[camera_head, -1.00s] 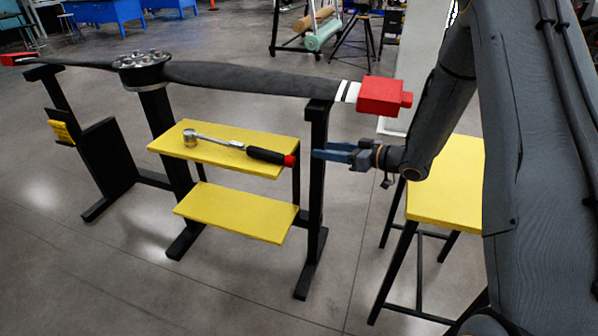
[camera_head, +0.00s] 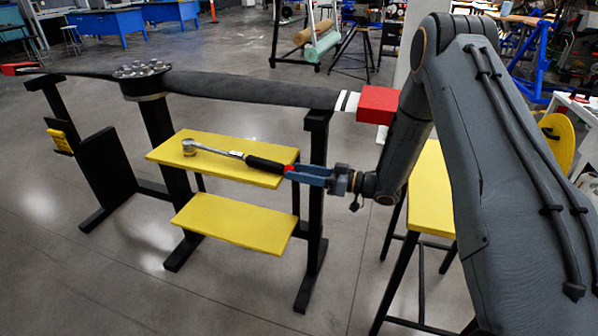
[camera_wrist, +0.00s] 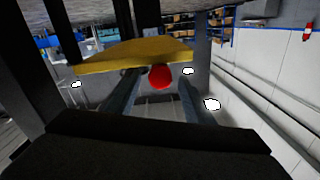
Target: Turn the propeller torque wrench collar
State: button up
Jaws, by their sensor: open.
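The torque wrench (camera_head: 225,153) lies on the upper yellow shelf (camera_head: 176,160) of the black stand. Its round metal head is at the left, its black grip and red collar (camera_head: 288,169) at the right, by the shelf's edge. My gripper (camera_head: 291,173) reaches in from the right, its blue-grey fingers at the red collar. In the wrist view the red collar (camera_wrist: 160,77) shows end-on between the two open fingers (camera_wrist: 158,92), with a gap on each side. The wrench shaft is hidden behind the collar there.
A black stand post (camera_head: 317,205) stands close by my gripper. The long black propeller (camera_head: 250,91) with a red tip cover (camera_head: 377,105) lies above the shelf. A lower yellow shelf (camera_head: 235,222) is below, and a yellow-topped table (camera_head: 432,195) stands at the right.

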jog(key=shift+a, duration=0.1)
jog(key=c, duration=1.1)
jog(key=shift+o, duration=0.2)
jog(key=shift+m, duration=0.3)
jog(key=m, duration=0.5)
jog(key=m+y, duration=0.1)
jog(key=m, duration=0.4)
jog(key=m+b, duration=0.1)
jog(key=m, duration=0.5)
jog(key=shift+w+f+g+y, duration=0.25)
jog(key=shift+f+g+y, duration=0.05)
jog(key=shift+f+g, duration=0.1)
jog(key=shift+m, duration=0.4)
